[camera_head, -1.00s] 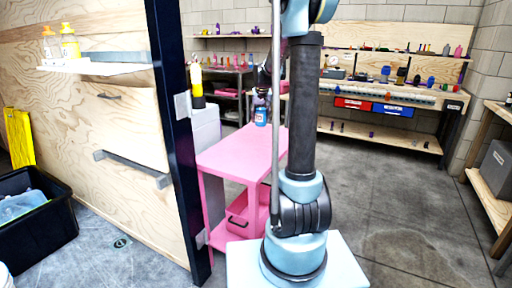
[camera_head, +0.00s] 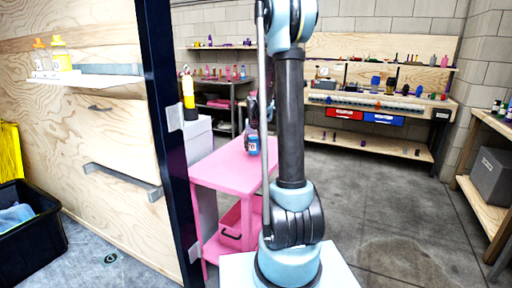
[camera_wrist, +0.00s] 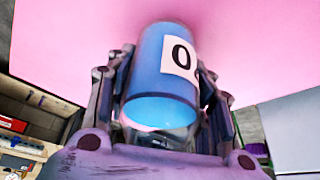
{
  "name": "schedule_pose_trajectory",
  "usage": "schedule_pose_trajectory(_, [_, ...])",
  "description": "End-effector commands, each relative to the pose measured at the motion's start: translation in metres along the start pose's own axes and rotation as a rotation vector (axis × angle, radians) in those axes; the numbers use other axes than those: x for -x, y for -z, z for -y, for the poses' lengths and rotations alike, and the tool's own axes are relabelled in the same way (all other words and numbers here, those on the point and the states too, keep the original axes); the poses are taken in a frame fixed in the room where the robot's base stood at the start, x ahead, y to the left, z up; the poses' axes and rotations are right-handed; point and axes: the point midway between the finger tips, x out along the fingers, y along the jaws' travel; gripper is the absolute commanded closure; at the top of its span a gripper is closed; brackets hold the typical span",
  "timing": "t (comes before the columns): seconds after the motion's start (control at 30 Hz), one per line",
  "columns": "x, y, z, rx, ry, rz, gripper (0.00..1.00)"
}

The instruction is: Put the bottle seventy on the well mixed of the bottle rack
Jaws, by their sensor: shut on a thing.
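A blue bottle with a white label (camera_head: 252,145) is upright over the far part of the pink table (camera_head: 225,172). In the head view the number on it is too small to read surely. My gripper (camera_head: 252,128) is shut on the bottle from above. In the wrist view the bottle (camera_wrist: 160,75) fills the space between the fingers of my gripper (camera_wrist: 162,95), and its label shows a "0"; the rest of the label is hidden. I cannot tell whether the bottle touches the tabletop. I cannot make out a bottle rack marked "well mixed".
A plywood wall with a dark post (camera_head: 165,140) stands to the left, with a shelf (camera_head: 85,78) bearing yellow bottles. A workbench (camera_head: 385,103) with several small items is at the back. A wooden shelf unit (camera_head: 480,200) is at the right. The floor between is clear.

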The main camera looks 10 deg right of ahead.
Motion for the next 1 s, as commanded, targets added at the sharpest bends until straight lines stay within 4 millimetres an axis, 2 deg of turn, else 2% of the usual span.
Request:
schedule_pose_trajectory(0.33, [-0.002,-0.001,0.000,0.000,0.000,0.000,0.89])
schedule_pose_trajectory(0.37, [-0.003,-0.001,0.000,0.000,0.000,0.000,0.49])
schedule_pose_trajectory(0.43, [-0.003,-0.001,0.000,0.000,0.000,0.000,0.33])
schedule_pose_trajectory(0.47, [-0.002,-0.001,0.000,0.000,0.000,0.000,0.31])
schedule_pose_trajectory(0.83, [-0.001,-0.001,0.000,0.000,0.000,0.000,0.31])
schedule_pose_trajectory(1.0, [0.010,-0.001,0.000,0.000,0.000,0.000,0.31])
